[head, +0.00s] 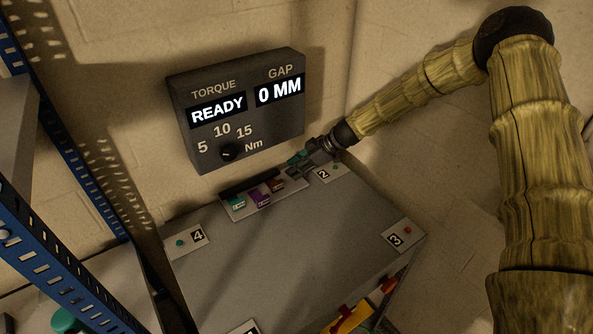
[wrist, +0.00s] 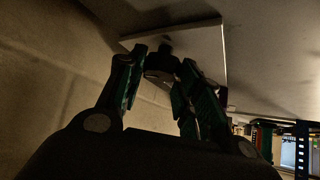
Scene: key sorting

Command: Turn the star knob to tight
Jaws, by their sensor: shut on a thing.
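My gripper (head: 303,161) is at the back right corner of the grey bench top, next to the plate marked 2 (head: 323,174). In the wrist view my gripper (wrist: 163,60) has its two green-and-black fingers on either side of a dark knob (wrist: 160,63), shut on it. The knob's star shape is hard to make out in the dim light. A short dark stem (wrist: 166,46) joins it to a pale plate (wrist: 208,52). In the head view my fingers hide the knob.
A tray (head: 234,211) of coloured tagged pieces lies left of my gripper. Plates 4 (head: 198,236) and 3 (head: 394,239) sit at other corners. Blue shelving (head: 75,135) stands left.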

